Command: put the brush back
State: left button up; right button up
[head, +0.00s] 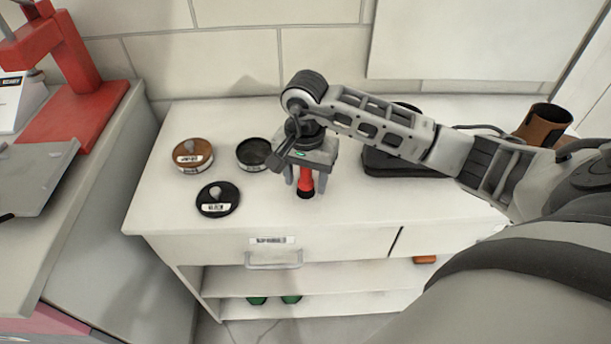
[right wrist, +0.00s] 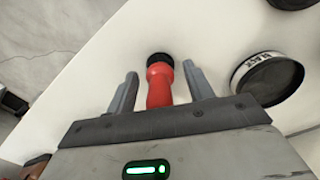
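A red object with a black end, which looks like the brush (head: 306,183), is on the white cabinet top near its front edge. My right gripper (head: 305,186) is over it, pointing down. In the right wrist view the brush (right wrist: 160,84) lies between the two fingers of the right gripper (right wrist: 160,88). A gap shows on each side of it, so the fingers are open and not closed on it. The brush's upper part is hidden behind the gripper body. My left gripper is not in view.
A brown cup (head: 543,125) stands at the right. A black flat item (head: 405,163) lies partly behind my right arm. A drawer handle (head: 273,263) sticks out below.

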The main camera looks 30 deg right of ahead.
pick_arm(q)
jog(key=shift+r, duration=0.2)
pick_arm(e)
jog(key=shift+r, duration=0.1)
jog(key=shift+r+p, duration=0.25)
jog(key=shift+p, duration=0.1)
notch_tip(320, 180, up, 10)
jog(key=shift+w+r+b, duration=0.1)
jog(key=shift+r+b, duration=0.1)
jog(key=shift+b, duration=0.55)
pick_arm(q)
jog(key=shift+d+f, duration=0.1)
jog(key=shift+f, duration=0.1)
pick_arm(e)
jog(key=shift+r, duration=0.65)
